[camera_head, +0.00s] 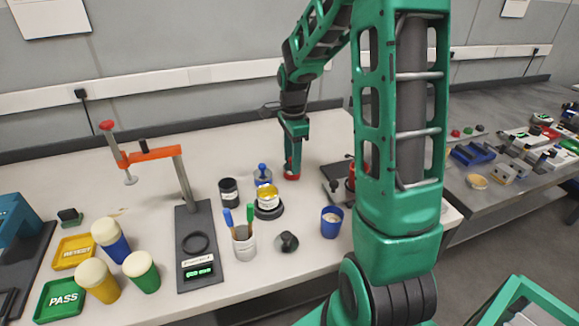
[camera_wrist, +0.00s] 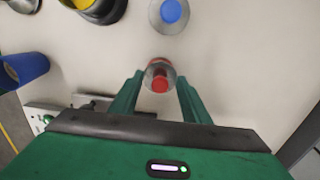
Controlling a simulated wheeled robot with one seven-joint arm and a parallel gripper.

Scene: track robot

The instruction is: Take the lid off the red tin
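The red tin (camera_head: 292,172) stands on the white bench, mostly hidden under my gripper (camera_head: 293,160) in the head view. In the wrist view I look down on the red tin (camera_wrist: 158,67), which has a greyish round top and a red part at its near side. My gripper (camera_wrist: 160,82) has one green finger on each side of it. The fingers are apart, with a small gap seeming to show on each side. I cannot tell whether the lid is separate from the tin.
A blue cup (camera_head: 331,222) and a brush pot (camera_head: 243,243) stand nearer. Bare bench lies behind the tins.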

